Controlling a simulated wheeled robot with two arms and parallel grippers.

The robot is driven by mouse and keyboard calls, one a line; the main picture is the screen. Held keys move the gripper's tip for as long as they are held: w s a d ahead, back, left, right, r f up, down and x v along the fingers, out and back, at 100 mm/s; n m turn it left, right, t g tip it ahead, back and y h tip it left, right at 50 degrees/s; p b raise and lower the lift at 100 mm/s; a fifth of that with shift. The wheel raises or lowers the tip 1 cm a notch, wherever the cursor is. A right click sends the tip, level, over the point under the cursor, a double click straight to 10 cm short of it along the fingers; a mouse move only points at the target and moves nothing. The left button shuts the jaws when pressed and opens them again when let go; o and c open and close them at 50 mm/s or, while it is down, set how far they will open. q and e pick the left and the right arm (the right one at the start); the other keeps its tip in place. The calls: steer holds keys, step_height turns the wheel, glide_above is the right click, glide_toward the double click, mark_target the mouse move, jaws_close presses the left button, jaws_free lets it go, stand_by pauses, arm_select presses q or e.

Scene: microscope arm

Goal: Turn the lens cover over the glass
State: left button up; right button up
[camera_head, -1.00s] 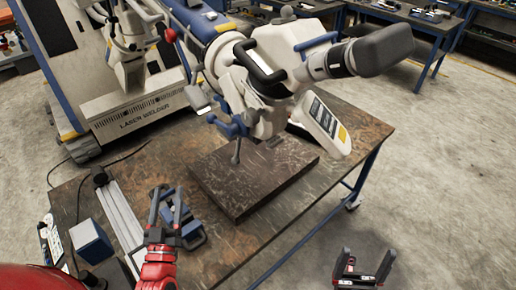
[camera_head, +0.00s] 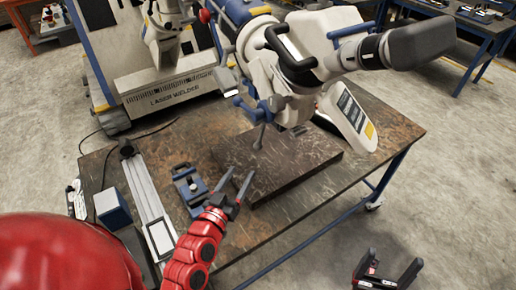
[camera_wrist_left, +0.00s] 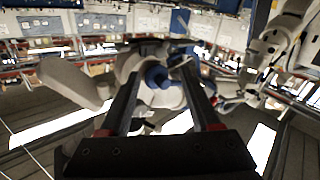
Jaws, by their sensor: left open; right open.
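The microscope arm (camera_head: 290,75) is a white head with black handles and a black eyepiece, above the table. Blue knobs (camera_head: 240,102) and a thin dark lever (camera_head: 261,135) hang at its lower left. I cannot tell the lens cover or the glass apart for certain. My left gripper (camera_head: 239,176) is open and empty, below and left of the head, near the dark plate's left edge. In the left wrist view its fingers (camera_wrist_left: 162,80) stand apart, with a round blue part (camera_wrist_left: 157,75) seen between them.
A dark plate (camera_head: 300,172) lies on the worn table (camera_head: 395,118) under the head. A blue clamp (camera_head: 188,188), a metal rail (camera_head: 143,187) and a blue box (camera_head: 112,207) lie at the left. The laser welder body (camera_head: 165,92) stands behind.

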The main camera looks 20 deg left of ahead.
mark_target(256, 148)
arm_select(q)
steer(key=w, duration=0.6)
steer(key=shift+w+d+r, duration=0.1)
steer(key=shift+d+r, duration=0.2)
steer(key=shift+r, duration=0.05)
steer(key=w+p, duration=0.1)
steer(key=w, duration=0.2)
steer(key=w+p, duration=0.1)
steer(key=w, duration=0.2)
steer(key=shift+d+f, duration=0.15)
steer(key=shift+d, duration=0.05)
steer(key=shift+w+f+p, duration=0.2)
steer(key=shift+w+p, duration=0.1)
steer(key=shift+w, duration=0.05)
jaws_close()
stand_by(0.3)
